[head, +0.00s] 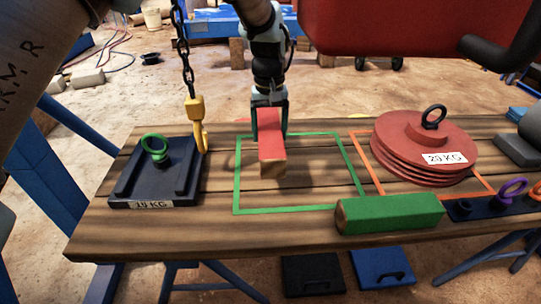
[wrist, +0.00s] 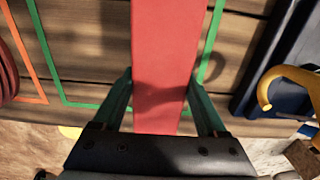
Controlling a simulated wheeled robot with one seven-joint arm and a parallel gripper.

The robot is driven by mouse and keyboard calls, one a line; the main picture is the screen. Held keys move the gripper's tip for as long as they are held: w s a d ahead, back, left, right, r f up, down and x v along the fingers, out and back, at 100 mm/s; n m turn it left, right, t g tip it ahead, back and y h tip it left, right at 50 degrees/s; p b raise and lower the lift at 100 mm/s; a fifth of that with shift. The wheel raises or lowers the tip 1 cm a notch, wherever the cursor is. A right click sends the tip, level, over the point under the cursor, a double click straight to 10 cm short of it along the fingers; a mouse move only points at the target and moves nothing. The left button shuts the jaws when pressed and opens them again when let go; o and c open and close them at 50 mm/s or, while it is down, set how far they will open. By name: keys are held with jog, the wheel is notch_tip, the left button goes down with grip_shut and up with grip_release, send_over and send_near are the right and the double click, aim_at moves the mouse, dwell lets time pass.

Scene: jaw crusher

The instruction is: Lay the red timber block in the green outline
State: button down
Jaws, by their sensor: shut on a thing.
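The red timber block (head: 271,147) has red sides and a bare wood end facing the head camera. My gripper (head: 270,122) is shut on it across its width, near its far end. In the wrist view the block (wrist: 164,60) runs lengthwise between the two fingers (wrist: 163,95). The green outline (head: 237,180) is a painted rectangle on the bench. The block is over its left-middle part, and its far end reaches near the back line. I cannot tell surely whether the block touches the boards. In the wrist view the outline (wrist: 46,70) shows on both sides of the block.
A dark 19 KG plate (head: 130,183) and a yellow hook (head: 199,125) on a chain are left of the outline. Red 29 KG discs (head: 415,150) stand on an orange outline (head: 366,165) at right. A green block (head: 390,214) lies at the front edge of the bench (head: 150,240).

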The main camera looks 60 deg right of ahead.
aim_at(270, 129)
notch_tip(270, 129, down, 7)
jog(key=shift+r, duration=0.1)
dwell(0.4)
grip_release()
jog(key=shift+f, duration=0.2)
jog(key=shift+r, duration=0.1)
notch_tip(270, 129, up, 12)
jog(key=shift+r, duration=0.1)
dwell(0.8)
